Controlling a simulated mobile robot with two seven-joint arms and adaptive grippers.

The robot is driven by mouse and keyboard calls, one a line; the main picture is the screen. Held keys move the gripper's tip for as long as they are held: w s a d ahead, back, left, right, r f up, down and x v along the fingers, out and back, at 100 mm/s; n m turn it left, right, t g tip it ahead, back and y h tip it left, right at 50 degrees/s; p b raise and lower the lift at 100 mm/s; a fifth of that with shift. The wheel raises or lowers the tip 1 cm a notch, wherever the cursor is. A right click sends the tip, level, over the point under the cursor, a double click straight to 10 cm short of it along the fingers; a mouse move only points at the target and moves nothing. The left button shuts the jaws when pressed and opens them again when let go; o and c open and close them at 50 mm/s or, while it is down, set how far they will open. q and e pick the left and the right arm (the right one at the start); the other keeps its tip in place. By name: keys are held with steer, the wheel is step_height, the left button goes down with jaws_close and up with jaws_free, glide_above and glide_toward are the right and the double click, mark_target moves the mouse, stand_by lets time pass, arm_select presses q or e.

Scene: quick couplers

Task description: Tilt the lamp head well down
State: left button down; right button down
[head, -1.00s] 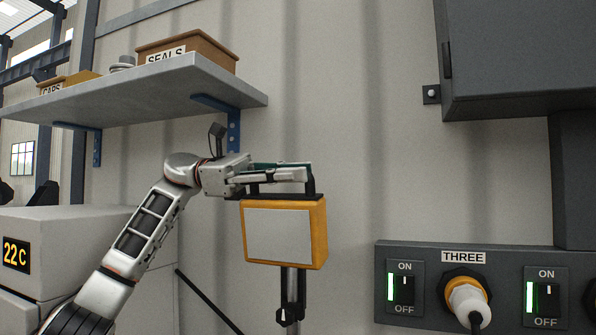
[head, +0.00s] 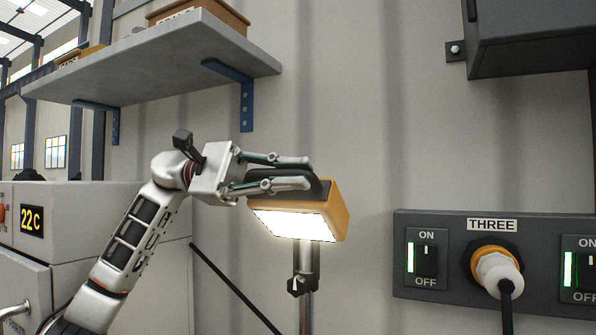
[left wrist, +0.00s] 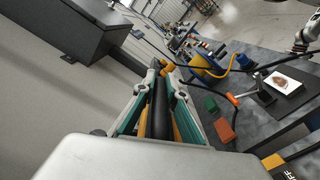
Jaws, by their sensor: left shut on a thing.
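The lamp head (head: 341,213) is a yellow box with a bright white panel on its face. It sits on top of an upright post (head: 306,265) with a dark clamp knob (head: 300,286). Its lit face is tilted downward. My left gripper (head: 312,174) is shut on the black handle on top of the lamp head, with its fingers on either side of it. In the left wrist view the black handle (left wrist: 158,110) runs between the two fingers, with yellow of the lamp behind it.
A grey shelf (head: 150,62) on blue brackets juts from the wall above my left arm. A switch panel labelled THREE (head: 492,226) with a plugged connector (head: 499,272) is to the right. A dark cabinet (head: 530,35) hangs above it. Bare wall lies between lamp and panel.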

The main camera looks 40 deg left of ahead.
mark_target(250, 178)
arm_select(q)
steer(key=shift+w+f, duration=0.1)
steer(key=shift+f, duration=0.25)
steer(key=c, duration=2)
jaws_free()
steer(key=shift+a+m, duration=0.1)
steer(key=shift+m, duration=0.2)
steer(key=shift+c, duration=0.2)
steer(key=v, duration=0.7)
steer(key=shift+a, duration=0.2)
steer(key=shift+s, duration=0.2)
